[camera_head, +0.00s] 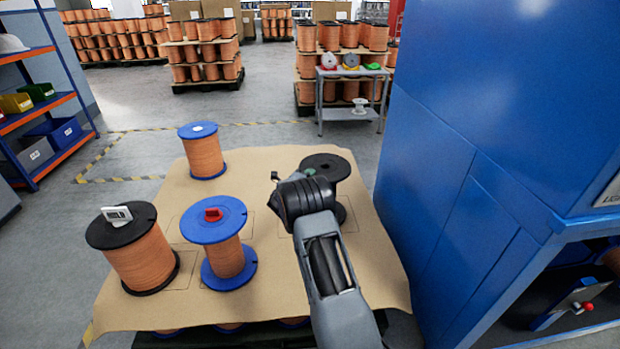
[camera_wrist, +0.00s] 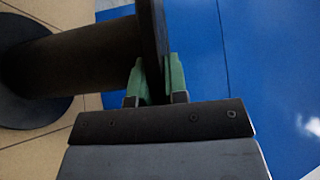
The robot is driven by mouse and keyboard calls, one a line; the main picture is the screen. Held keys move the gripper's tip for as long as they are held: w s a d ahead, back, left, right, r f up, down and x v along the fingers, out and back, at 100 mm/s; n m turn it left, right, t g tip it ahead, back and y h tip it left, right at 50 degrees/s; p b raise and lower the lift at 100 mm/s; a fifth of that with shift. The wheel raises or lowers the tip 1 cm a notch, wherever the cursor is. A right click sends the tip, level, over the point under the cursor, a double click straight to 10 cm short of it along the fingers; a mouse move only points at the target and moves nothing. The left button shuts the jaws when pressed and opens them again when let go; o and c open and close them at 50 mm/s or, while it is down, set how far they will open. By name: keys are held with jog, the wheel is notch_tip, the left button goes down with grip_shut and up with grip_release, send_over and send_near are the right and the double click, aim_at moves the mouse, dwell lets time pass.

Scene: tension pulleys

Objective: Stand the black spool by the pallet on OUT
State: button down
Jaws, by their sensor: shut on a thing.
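A bare black spool (camera_head: 330,163) with no wire on it is at the right of the cardboard-topped pallet (camera_head: 170,300). My gripper (camera_head: 310,173) is at the near left rim of its top flange, and my arm hides much of the spool. In the wrist view my gripper's green fingers (camera_wrist: 155,80) are shut on the flange rim of the black spool (camera_wrist: 85,55). The spool looks upright; I cannot tell whether its lower flange touches the cardboard. No mark reading OUT is legible.
A copper-wound black spool (camera_head: 140,258) with a HOLD tag and a blue spool (camera_head: 225,250) with a red piece stand at the pallet's left. Another blue spool (camera_head: 203,155) stands behind. A blue cabinet (camera_head: 470,150) rises close on the right. A grey cart (camera_head: 350,90) stands farther back.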

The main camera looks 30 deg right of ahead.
jog(key=shift+r, duration=0.1)
jog(key=c, duration=1.1)
grip_release()
jog(key=shift+f, duration=0.25)
jog(key=shift+c, duration=0.2)
